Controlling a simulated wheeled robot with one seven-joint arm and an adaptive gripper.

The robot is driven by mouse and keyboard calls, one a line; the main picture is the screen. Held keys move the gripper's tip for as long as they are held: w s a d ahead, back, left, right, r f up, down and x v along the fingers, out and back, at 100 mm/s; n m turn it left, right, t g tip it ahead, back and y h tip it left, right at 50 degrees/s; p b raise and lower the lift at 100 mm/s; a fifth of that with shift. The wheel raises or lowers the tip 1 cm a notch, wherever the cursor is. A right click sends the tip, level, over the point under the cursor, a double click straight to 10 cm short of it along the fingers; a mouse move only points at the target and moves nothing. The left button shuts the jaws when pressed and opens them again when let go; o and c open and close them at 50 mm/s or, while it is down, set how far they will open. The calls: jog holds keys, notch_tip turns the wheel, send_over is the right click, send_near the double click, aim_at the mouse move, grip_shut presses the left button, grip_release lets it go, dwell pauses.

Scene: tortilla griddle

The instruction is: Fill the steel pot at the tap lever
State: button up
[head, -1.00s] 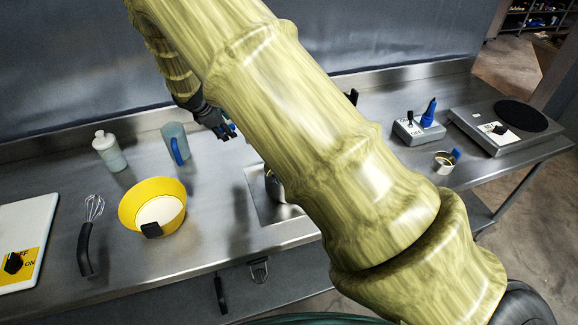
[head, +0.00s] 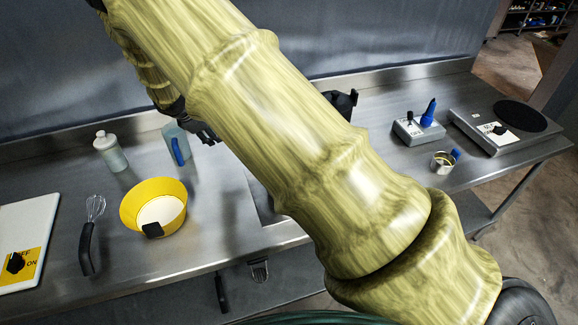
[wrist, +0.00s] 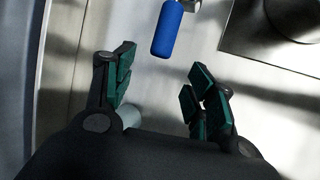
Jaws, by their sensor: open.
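The tap lever shows a blue grip (wrist: 168,29) in the wrist view, just beyond my fingertips and apart from them. In the head view my arm hides the tap. My gripper (wrist: 160,82) is open with nothing between its dark green pads. In the head view my gripper (head: 207,134) is partly hidden behind my arm, beside the pitcher. A dark round shape (wrist: 293,14) at the wrist view's upper right, in the sink, may be the steel pot. My arm hides the pot in the head view.
A translucent pitcher (head: 174,142) with a blue handle and a bottle (head: 110,152) stand close left of my gripper. A yellow bowl (head: 137,204), whisk (head: 88,240) and white switch board (head: 28,232) are left. A small steel cup (head: 441,163) and hotplate (head: 497,132) are right.

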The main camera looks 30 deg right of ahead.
jog(key=shift+a, duration=0.2)
jog(key=p+v, duration=0.2)
jog(key=v, duration=0.3)
jog(key=shift+p, duration=0.35)
jog(key=shift+f, duration=0.1)
dwell(0.5)
